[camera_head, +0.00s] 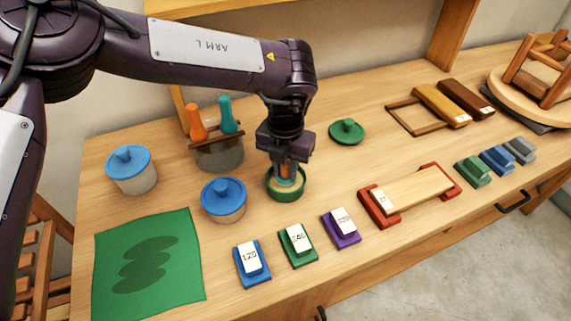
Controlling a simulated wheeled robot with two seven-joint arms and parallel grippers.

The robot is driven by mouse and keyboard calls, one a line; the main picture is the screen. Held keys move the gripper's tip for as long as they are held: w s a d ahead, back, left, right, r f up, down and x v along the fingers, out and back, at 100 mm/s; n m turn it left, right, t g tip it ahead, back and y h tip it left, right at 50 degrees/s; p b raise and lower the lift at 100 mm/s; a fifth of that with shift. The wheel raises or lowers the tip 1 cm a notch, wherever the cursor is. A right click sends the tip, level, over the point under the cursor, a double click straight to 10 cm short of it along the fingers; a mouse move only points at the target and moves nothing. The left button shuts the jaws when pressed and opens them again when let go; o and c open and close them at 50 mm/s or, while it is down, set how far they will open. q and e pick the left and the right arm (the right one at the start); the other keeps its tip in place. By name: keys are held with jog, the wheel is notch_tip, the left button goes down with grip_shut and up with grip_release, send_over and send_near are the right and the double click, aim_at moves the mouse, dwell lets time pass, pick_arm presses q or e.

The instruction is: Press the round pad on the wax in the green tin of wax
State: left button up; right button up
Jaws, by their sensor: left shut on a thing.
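The green tin of wax (286,196) stands uncovered near the middle of the bench, with tan wax inside its rim. My left gripper (288,170) points down over the tin and is shut on the round pad (290,183), which shows bluish at its lower end. The pad is inside the tin's rim, at or just above the wax; I cannot tell whether they touch. The gripper hides the far part of the tin. A green lid (347,131) with a knob lies behind and to the right. My right gripper is not in view.
Two blue-lidded tins (131,169) (224,200) stand to the left. Behind them is a pot (219,153) with orange and teal handles. Numbered blocks (298,244) line the front. A green cloth (149,264) lies left, a red-ended board holder (411,193) right.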

pick_arm(q)
jog(key=shift+r+p, duration=2.8)
jog(key=shift+r, duration=0.7)
jog(key=shift+w+f, duration=0.1)
